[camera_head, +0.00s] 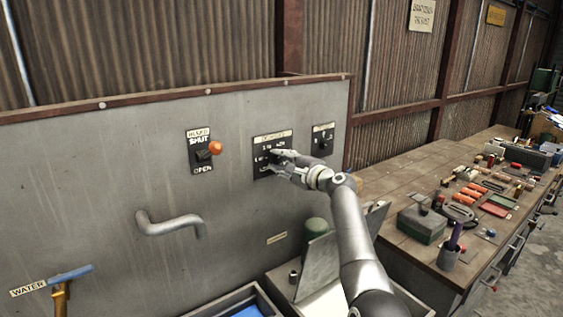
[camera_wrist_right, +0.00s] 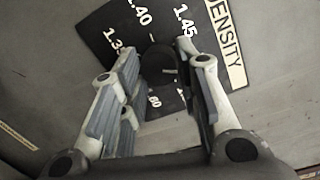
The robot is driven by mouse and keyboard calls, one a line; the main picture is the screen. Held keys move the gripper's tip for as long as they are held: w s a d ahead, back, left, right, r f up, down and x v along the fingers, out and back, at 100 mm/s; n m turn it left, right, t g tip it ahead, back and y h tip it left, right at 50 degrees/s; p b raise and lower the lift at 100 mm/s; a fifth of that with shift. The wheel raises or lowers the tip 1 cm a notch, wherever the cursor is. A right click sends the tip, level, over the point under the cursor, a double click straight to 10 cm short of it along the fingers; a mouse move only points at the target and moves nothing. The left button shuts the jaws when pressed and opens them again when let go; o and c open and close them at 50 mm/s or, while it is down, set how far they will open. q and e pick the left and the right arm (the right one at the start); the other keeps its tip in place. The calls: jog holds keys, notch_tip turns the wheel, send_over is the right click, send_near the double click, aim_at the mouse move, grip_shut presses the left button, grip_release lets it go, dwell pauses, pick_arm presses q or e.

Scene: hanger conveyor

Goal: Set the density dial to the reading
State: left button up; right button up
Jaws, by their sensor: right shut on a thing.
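The density dial's black plate (camera_head: 259,160) is on the grey panel. In the right wrist view the plate (camera_wrist_right: 112,22) shows the DENSITY label (camera_wrist_right: 226,42), the marks 1.40 and 1.45, and other partly hidden numbers. The dark round knob (camera_wrist_right: 160,57) sits between my fingertips. My right gripper (camera_head: 278,158) reaches the dial from the right and is shut on the knob; its fingers (camera_wrist_right: 168,65) flank it in the wrist view. The knob's pointer and exact setting are hidden or too dark to read. My left gripper is not in view.
A smaller dial plate (camera_head: 323,139) is right of the density dial. A SHUT/OPEN lever with an orange knob (camera_head: 215,147) is to the left. A bent grey pipe (camera_head: 172,225) and a blue-handled water tap (camera_head: 70,274) are lower left. A cluttered workbench (camera_head: 395,180) stands right.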

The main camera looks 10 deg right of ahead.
jog(key=shift+f, duration=0.15)
jog(key=o, duration=1)
jog(key=shift+c, duration=0.2)
jog(key=shift+o, duration=0.2)
jog(key=shift+d, duration=0.1)
jog(key=shift+s, duration=0.1)
jog(key=v, duration=1.1)
jog(key=shift+s+d, duration=0.25)
jog(key=shift+s, duration=0.1)
